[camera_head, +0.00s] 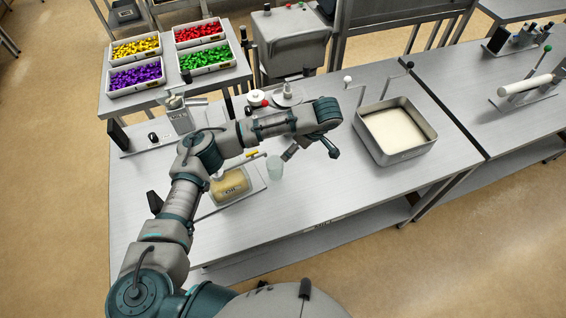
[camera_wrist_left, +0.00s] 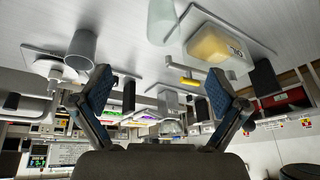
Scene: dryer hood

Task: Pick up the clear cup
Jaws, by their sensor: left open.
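The clear cup (camera_head: 275,167) stands on the metal table in the head view, just right of the orange-filled container. It also shows at the top of the left wrist view (camera_wrist_left: 161,20), above the gap between the fingers and cut by the frame edge. My left gripper (camera_head: 310,150) is to the right of the cup in the head view and apart from it. In the left wrist view, its fingers (camera_wrist_left: 158,98) are spread with nothing between them. My right gripper is not in view.
A metal tray of white material (camera_head: 395,130) is at right. The front table strip is clear.

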